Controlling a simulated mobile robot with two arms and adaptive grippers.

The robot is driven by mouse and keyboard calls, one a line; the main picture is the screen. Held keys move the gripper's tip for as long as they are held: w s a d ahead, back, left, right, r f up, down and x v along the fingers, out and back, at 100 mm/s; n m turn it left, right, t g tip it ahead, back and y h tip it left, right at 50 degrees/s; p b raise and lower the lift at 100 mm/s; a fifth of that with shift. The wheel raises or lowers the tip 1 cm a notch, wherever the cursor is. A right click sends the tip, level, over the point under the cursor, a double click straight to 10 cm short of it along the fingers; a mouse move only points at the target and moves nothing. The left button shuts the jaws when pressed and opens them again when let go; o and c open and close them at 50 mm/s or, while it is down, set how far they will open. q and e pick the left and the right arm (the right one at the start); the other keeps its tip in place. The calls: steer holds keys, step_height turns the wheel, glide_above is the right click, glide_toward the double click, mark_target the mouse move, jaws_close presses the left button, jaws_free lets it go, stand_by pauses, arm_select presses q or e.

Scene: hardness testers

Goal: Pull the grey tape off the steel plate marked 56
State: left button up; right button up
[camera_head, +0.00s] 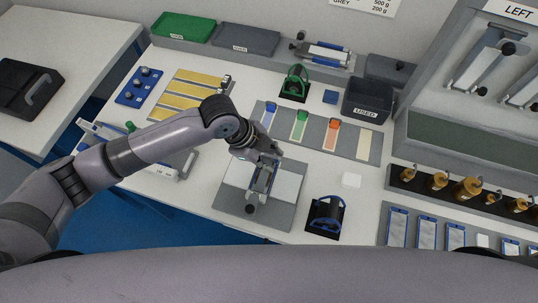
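My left gripper (264,163) is over a grey mat (229,201) near the middle of the table, pointing down. Pale plates lie on this mat, one (239,176) left of the gripper and one (289,185) right of it. A slim metal tool with a black knob (250,209) stands directly under the gripper; I cannot tell whether the fingers are shut on it. No number 56 is readable on any plate. I cannot make out grey tape; the gripper and tool cover part of the mat. My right gripper is not in view.
Behind are a board (316,133) with coloured strips, a green stand (295,82) and a dark bin marked USED (367,101). A blue-framed stand (326,214) and small white block (351,180) sit right. Brass weights (438,180) line a rack. Yellow strips (188,94) lie left.

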arm_select(q)
jaws_close()
stand_by(0.3)
stand_by(1.0)
